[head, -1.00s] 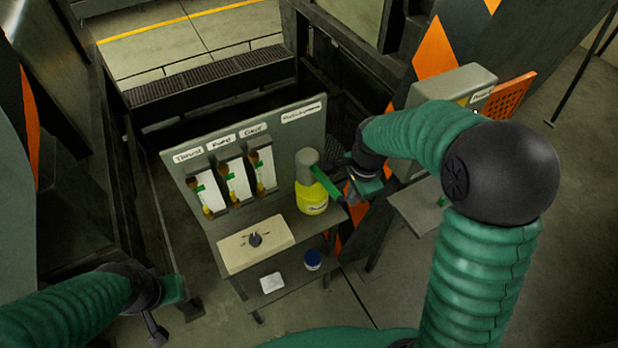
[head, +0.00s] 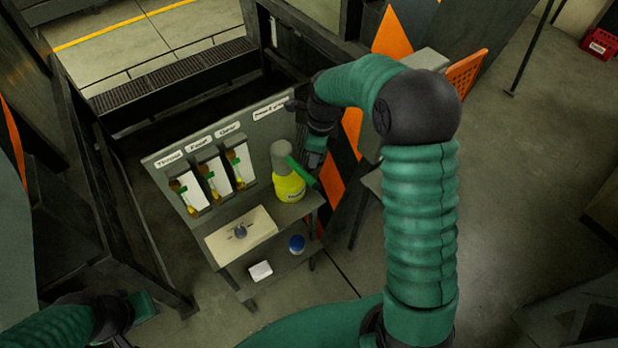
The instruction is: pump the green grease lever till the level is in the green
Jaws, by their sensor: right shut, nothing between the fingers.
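The grease pump has a grey head (head: 280,148) on a yellow base (head: 288,187) at the right end of the bench. Its green lever (head: 302,173) slopes down to the right from the head. My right gripper (head: 315,158) is shut and empty, close behind and above the lever's outer part. I cannot tell whether they touch. Three white level gauges, left (head: 192,190), middle (head: 216,177) and right (head: 240,166), stand on the panel, with green marks and yellow low in the tubes. The exact levels are too small to read. My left gripper (head: 125,341) is at the bottom left edge, partly cut off.
A beige box with a dark knob (head: 240,231) sits in front of the gauges. A blue-lidded jar (head: 297,243) and a white block (head: 261,271) are on the lower shelf. A dark frame and an orange-striped post stand behind my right arm.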

